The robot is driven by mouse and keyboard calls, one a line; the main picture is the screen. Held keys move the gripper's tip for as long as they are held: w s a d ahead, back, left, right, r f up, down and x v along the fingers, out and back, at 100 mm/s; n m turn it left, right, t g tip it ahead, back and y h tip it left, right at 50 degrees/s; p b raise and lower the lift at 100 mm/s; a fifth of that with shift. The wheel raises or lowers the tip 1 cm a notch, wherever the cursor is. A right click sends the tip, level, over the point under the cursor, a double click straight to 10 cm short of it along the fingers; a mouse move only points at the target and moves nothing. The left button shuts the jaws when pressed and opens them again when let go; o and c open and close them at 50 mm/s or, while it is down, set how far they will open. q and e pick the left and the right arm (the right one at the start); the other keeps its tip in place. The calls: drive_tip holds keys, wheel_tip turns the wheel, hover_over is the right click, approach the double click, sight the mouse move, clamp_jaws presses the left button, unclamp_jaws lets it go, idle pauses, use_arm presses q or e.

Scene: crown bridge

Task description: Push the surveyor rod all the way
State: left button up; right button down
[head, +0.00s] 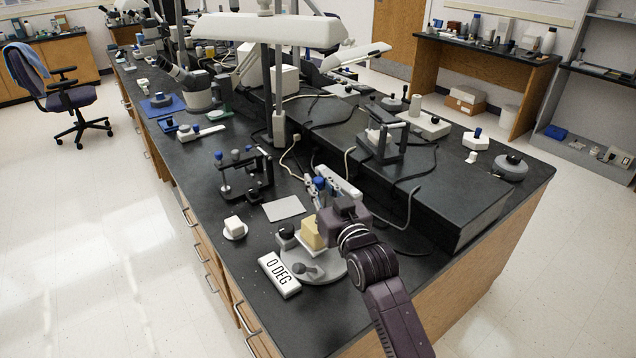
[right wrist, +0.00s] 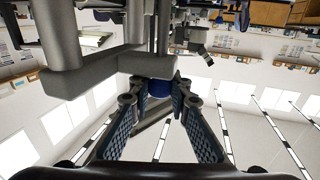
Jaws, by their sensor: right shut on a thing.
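My right gripper (head: 322,196) reaches in from the lower right, above the round grey base (head: 326,276) at the front of the bench. In the right wrist view its two blue-padded fingers (right wrist: 160,98) are shut on a blue knob (right wrist: 160,86). I take this knob to be the top of the surveyor rod; it also shows in the head view (head: 320,182). The rod's lower part is hidden by my gripper and arm. A yellow block (head: 311,234) stands on the base beside my gripper. My left gripper is in neither view.
A white "0 DEG" sign (head: 279,275) lies left of the base. A grey plate (head: 284,208), a black stand (head: 245,176) and a small white block on a dish (head: 234,228) are nearby. A raised black bench section (head: 440,200) lies to the right, with cables.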

drive_tip(key=shift+r+p, duration=1.35)
drive_tip(key=shift+r, duration=0.1)
drive_tip(key=shift+f, duration=0.1)
drive_tip(key=c, duration=1.8)
unclamp_jaws()
drive_tip(key=shift+o, duration=0.2)
drive_tip(key=shift+f, duration=0.1)
drive_tip(key=v, duration=1.2)
